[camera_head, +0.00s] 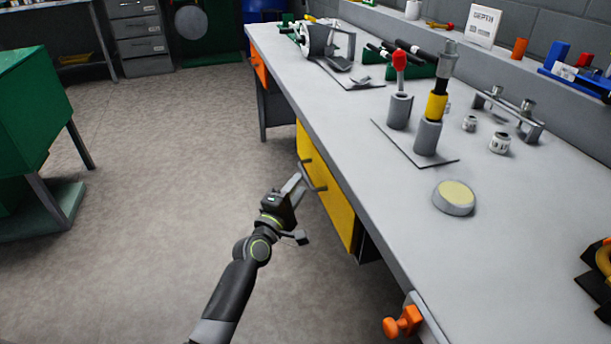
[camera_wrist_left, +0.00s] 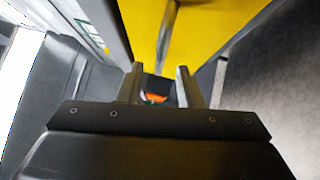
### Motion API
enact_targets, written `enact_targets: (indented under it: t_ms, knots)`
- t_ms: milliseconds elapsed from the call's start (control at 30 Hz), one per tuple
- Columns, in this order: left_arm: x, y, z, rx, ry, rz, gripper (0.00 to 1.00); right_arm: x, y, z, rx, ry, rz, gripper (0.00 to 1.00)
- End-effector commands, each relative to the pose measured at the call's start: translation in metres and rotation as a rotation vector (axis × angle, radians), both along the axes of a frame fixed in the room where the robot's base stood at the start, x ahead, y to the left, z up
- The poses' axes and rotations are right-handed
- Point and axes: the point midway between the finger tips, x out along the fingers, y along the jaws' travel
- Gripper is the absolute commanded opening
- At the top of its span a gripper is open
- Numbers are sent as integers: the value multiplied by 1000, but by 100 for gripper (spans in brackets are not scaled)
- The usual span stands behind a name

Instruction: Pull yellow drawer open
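The yellow drawer (camera_head: 335,205) is set under the long grey workbench, its front facing the open floor. A grey bar handle (camera_head: 313,176) stands out from its front. The drawer looks closed, with its front about in line under the bench edge. My left gripper (camera_head: 299,181) is at the handle, its fingers pointing toward the drawer. In the left wrist view, my left gripper (camera_wrist_left: 161,84) has its two fingers apart, with the handle bar (camera_wrist_left: 166,38) running toward the gap between them. I cannot tell whether the fingers touch it. My right gripper is not in view.
The workbench top (camera_head: 360,150) overhangs the drawer and carries tools, cylinders and a round yellow-topped disc (camera_head: 454,197). An orange clamp (camera_head: 402,322) is at the near bench edge. A green cabinet (camera_head: 35,110) stands left. The floor (camera_head: 180,170) between is clear.

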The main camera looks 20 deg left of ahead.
Motion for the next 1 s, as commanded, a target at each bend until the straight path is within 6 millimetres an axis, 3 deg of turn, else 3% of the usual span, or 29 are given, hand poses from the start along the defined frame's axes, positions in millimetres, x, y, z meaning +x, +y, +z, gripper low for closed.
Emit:
enact_targets:
  t_ms: [100,300,700,1000]
  knots:
    - [21,-4,2,1,0,-1,32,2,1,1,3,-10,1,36]
    - [42,-8,5,1,-1,0,32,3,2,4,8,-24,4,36]
    - [49,-9,6,1,0,0,32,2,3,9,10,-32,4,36]
    - [49,-9,6,1,1,0,0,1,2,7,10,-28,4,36]
